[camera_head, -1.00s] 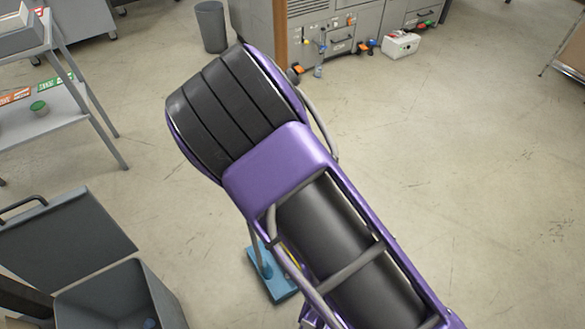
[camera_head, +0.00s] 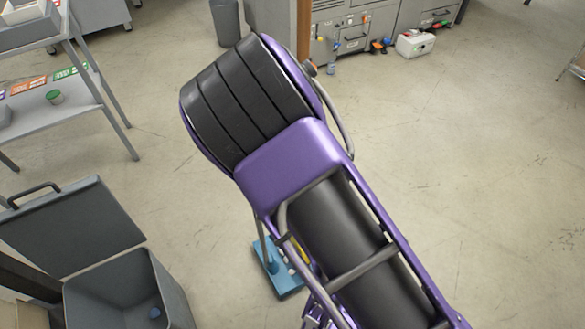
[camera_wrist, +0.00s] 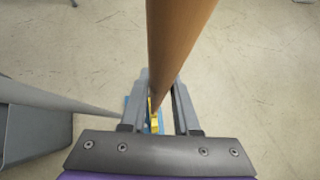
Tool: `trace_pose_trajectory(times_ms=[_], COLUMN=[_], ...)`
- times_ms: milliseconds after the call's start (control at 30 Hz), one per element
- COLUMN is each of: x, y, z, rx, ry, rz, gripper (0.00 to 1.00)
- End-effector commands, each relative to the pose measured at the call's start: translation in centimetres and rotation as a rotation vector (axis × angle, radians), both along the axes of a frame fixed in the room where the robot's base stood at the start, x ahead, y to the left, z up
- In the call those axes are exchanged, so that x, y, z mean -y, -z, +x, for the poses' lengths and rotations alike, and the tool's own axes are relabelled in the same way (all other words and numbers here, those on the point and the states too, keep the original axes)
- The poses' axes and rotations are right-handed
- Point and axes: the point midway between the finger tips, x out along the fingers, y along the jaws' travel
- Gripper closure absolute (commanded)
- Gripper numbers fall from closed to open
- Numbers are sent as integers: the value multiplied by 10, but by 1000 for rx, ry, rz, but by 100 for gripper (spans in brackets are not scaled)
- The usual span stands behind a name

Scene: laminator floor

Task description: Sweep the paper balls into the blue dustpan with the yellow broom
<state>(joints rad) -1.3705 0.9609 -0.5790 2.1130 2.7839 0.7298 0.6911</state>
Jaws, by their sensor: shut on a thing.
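The blue dustpan (camera_head: 268,258) lies on the floor at lower centre in the head view, partly behind my arm. A grey handle rises from it. The yellow broom's head (camera_head: 301,250) shows at the dustpan's right side, partly hidden by my arm. Small white patches there may be paper balls; they are too small to be sure. In the wrist view, my gripper (camera_wrist: 160,98) is shut on the broom's brown wooden handle (camera_wrist: 180,35). The yellow head (camera_wrist: 154,124) shows below between the fingers, against the blue dustpan (camera_wrist: 128,104). My gripper is hidden in the head view.
An open grey bin (camera_head: 85,290) with its lid raised stands at lower left, near the dustpan. A grey shelf cart (camera_head: 75,110) is at upper left. A dark waste bin (camera_head: 226,22) and grey machines (camera_head: 345,35) are at the back. The floor on the right is clear.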

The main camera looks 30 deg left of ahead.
Motion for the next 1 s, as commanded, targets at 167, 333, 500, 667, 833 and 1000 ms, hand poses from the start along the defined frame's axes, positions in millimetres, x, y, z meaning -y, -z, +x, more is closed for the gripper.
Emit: trace_pose_trajectory(times_ms=[167, 333, 500, 667, 833, 1000], x=[8, 16, 24, 30, 33, 33], y=[-11, -20, -29, -36, -38, -38], z=[18, 33, 49, 61, 65, 65], rx=[1, 1, 3, 2, 1, 1], ry=[3, 3, 2, 1, 0, -1], rz=[4, 4, 5, 5, 4, 3], gripper=[100, 100, 100, 100, 100, 100])
